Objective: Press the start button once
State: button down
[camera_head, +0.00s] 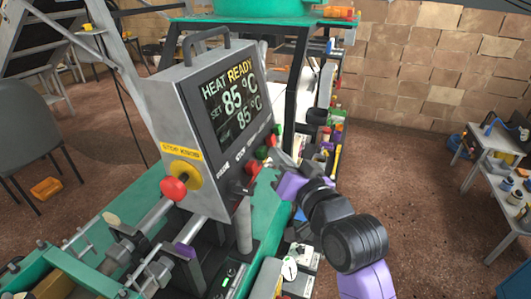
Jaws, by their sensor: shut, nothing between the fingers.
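A grey control box (180,110) stands on the green machine, and its screen (232,98) reads HEAT READY, SET 85 °C and 85 °C. Along the panel below the screen is a row of controls: a green button (261,153), a red button (252,167), another red and green pair higher up, and a dark knob (238,187). Their small labels are too blurred to tell which one is start. My gripper (279,160) is shut and empty, with its tip close to the lower right of the buttons. I cannot tell whether it touches one.
A red mushroom button (173,189) on a yellow base sits on the box's left side. Metal rods and clamps fill the machine's front. A cluttered bench lies behind my gripper. A grey shelf (498,165) stands at the far right, with open floor before it.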

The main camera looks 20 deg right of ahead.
jog(key=shift+w+a+f, duration=0.15)
jog(key=shift+w+a, duration=0.15)
jog(key=shift+a, duration=0.1)
dwell(0.6)
jog(key=shift+s+d, duration=0.1)
jog(key=shift+s+d+r, duration=0.25)
jog(key=shift+s+d, duration=0.2)
jog(key=shift+d, duration=0.2)
jog(key=s+d, duration=0.1)
jog(key=d, duration=0.1)
jog(key=s+d+r, duration=0.1)
jog(key=s+d, duration=0.1)
jog(key=shift+r+p, duration=0.1)
jog(key=shift+p, duration=0.25)
dwell(0.3)
jog(key=shift+r, duration=0.1)
dwell(0.4)
